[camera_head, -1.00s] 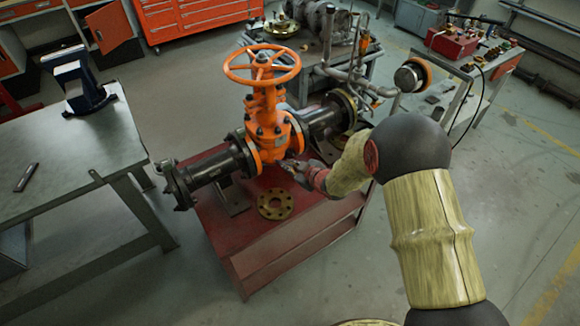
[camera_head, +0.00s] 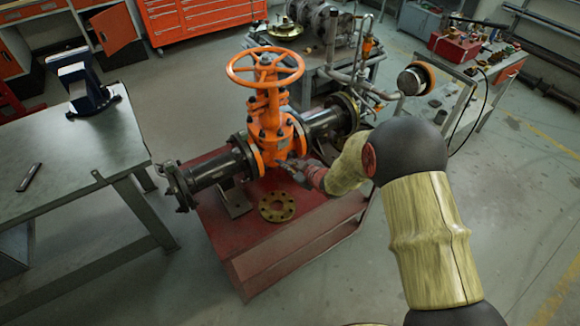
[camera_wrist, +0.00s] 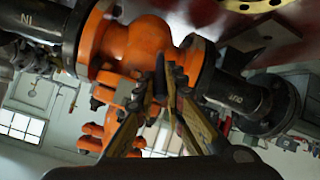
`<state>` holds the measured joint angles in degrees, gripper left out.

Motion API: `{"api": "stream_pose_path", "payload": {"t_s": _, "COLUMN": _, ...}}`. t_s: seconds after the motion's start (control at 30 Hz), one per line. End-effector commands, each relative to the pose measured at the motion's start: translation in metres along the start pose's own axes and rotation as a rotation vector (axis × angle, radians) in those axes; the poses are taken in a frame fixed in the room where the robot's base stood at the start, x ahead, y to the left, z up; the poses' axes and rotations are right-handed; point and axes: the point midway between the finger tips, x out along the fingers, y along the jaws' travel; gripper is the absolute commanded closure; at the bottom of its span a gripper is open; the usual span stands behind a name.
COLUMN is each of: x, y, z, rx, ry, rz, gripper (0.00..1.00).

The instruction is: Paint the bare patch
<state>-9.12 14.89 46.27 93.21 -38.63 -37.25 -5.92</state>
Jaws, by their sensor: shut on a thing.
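The orange gate valve (camera_head: 268,128) stands upright with its handwheel (camera_head: 265,68) on top, between two dark pipe stubs. In the head view, my gripper (camera_head: 284,165) is at the lower front of the valve body. In the wrist view, the orange valve body (camera_wrist: 136,45) lies sideways close beyond my gripper (camera_wrist: 168,72). The fingers are nearly together on a small dark thing (camera_wrist: 169,78), too obscured to identify. I cannot tell whether it touches the valve. I cannot make out a bare patch; the gripper hides part of the body.
The valve sits on a red stand (camera_head: 255,250) with a loose brass flange (camera_head: 277,206) in front. A grey bench (camera_head: 75,170) with a vise stands at left. A pump bench is behind, and a cart with a red box (camera_head: 455,47) is at right.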

Motion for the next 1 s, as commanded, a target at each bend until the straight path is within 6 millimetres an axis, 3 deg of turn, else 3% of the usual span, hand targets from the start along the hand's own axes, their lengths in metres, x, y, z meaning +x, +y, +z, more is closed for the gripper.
{"api": "stream_pose_path", "payload": {"t_s": 0.33, "x": 0.002, "y": 0.004, "z": 0.000, "rx": 0.001, "ry": 0.000, "rz": 0.001, "gripper": 1.00}}
{"api": "stream_pose_path", "payload": {"t_s": 1.0, "x": 0.000, "y": 0.043, "z": 0.013, "rx": 0.001, "ry": 0.006, "rz": 0.009, "gripper": 1.00}}
